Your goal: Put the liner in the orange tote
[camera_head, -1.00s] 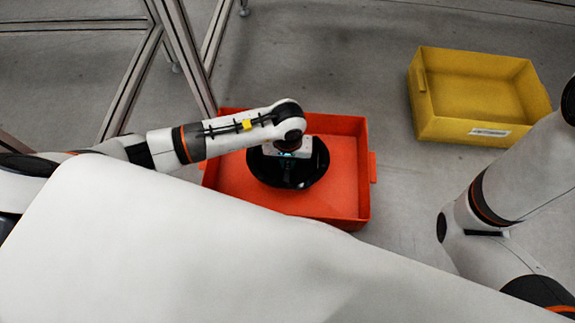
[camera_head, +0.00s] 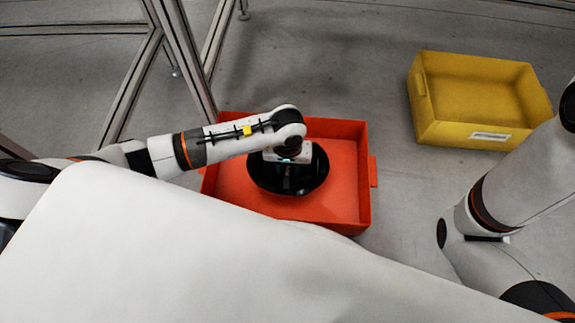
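The orange tote (camera_head: 345,205) stands on the floor in the middle of the head view. The liner, a round black bowl-like shell (camera_head: 310,183), shows inside the tote's outline, left of its middle. My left gripper (camera_head: 290,175) points down over the liner, its fingers at or within the shell. The wrist covers the upper part of the liner. I cannot tell whether the fingers are closed on it, or whether the liner rests on the tote floor. My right gripper is out of view; only that arm shows at the right.
A yellow tote (camera_head: 470,135) with a white label stands on the floor at the upper right, apart from the orange one. A metal frame (camera_head: 185,60) rises at the upper left, close to the orange tote. Bare grey floor lies between the totes.

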